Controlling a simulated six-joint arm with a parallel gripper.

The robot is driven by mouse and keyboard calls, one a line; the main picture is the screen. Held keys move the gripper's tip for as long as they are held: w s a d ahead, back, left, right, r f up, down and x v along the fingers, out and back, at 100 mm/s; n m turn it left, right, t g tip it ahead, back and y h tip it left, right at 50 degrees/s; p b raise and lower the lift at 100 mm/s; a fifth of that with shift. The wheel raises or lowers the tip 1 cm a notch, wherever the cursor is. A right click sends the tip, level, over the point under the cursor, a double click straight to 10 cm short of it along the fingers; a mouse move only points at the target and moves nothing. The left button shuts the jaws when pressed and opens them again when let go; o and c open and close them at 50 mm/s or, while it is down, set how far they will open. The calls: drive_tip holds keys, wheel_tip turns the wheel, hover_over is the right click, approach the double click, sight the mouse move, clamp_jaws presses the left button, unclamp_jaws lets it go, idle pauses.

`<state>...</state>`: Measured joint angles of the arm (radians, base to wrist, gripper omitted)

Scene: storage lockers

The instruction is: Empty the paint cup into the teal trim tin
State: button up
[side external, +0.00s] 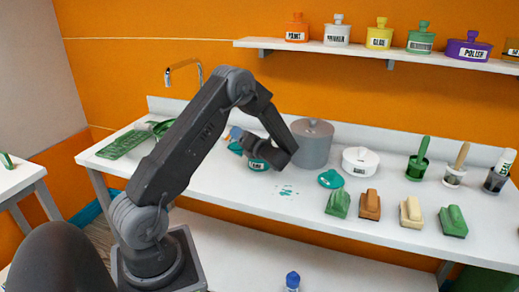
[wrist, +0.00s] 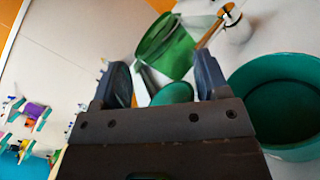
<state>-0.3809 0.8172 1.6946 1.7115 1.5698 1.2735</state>
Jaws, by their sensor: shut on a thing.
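My gripper (wrist: 163,85) has a dark finger on each side of a small cup with a teal round face, the paint cup (wrist: 172,93). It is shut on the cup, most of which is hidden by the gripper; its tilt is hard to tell. The teal trim tin (wrist: 280,105) stands open beside the gripper, at the right of the wrist view, with teal inside. In the side view the labelled tin (side external: 258,165) is on the bench under my wrist, and a teal patch of the cup (side external: 235,147) shows just left of it.
A grey pot (side external: 312,145) and a white tin (side external: 360,160) stand to the right. A teal lid (side external: 331,179) and teal splashes (side external: 288,191) lie on the bench. A green tray (side external: 125,143) is at the left. Several brushes and blocks occupy the right end.

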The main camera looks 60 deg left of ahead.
drive_tip(key=shift+w+r+m, duration=0.2)
drive_tip(key=shift+r+m, duration=0.1)
drive_tip(key=shift+m, duration=0.55)
drive_tip(key=shift+w+r+m, duration=0.15)
drive_tip(key=shift+r+m, duration=0.1)
drive_tip(key=shift+m, duration=0.6)
drive_tip(key=shift+w+f+m+t+y, duration=0.15)
drive_tip(key=shift+f+m+t+y, duration=0.15)
drive_tip(key=shift+f+m, duration=0.5)
idle(0.7)
drive_tip(key=shift+w+a+r+m, duration=0.1)
drive_tip(key=shift+r+m, duration=0.3)
drive_tip(key=shift+m, duration=0.4)
drive_tip(key=shift+w+a+r+m+t, duration=0.15)
drive_tip(key=shift+w+m, duration=0.25)
drive_tip(key=shift+m, duration=0.25)
drive_tip(key=shift+w+d+r+m+t, duration=0.15)
drive_tip(key=shift+w+m, duration=0.25)
drive_tip(key=shift+m, duration=0.25)
idle(0.5)
drive_tip(key=shift+w+a+r+m, duration=0.15)
drive_tip(key=shift+w+r+m, duration=0.05)
drive_tip(key=shift+r+m, duration=0.7)
idle(0.5)
drive_tip(key=shift+w+t, duration=0.1)
drive_tip(key=shift+t, duration=0.3)
